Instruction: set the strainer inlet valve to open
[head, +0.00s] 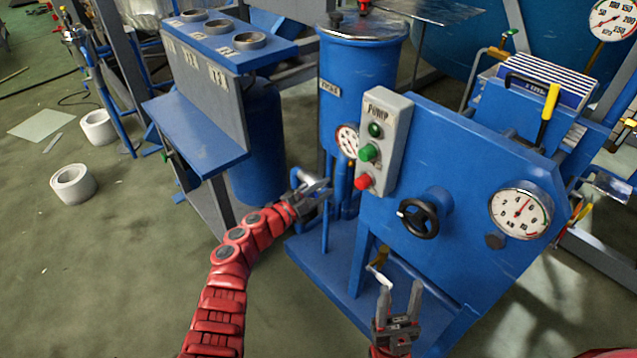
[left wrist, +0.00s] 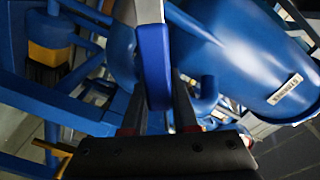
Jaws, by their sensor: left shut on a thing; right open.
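My left gripper (head: 318,192) reaches in low beside the blue upright vessel (head: 350,75). In the left wrist view its two fingers (left wrist: 155,110) are shut on a blue lever handle (left wrist: 153,62) with a pale grey upper part. No label naming the valve is readable on the handle, and the valve body is hidden. A labelled blue vessel (left wrist: 235,55) is close by on the right. My right gripper (head: 400,296) is open and empty, low in front of the blue panel. A small lever with a white end (head: 379,277) is just beside its left finger.
The pump button box (head: 385,140), black handwheel (head: 418,217) and round gauge (head: 521,211) crowd the blue panel. A blue shelf unit (head: 195,130) stands left of the vessel. White rolls (head: 72,184) lie on the floor, which is clear at lower left.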

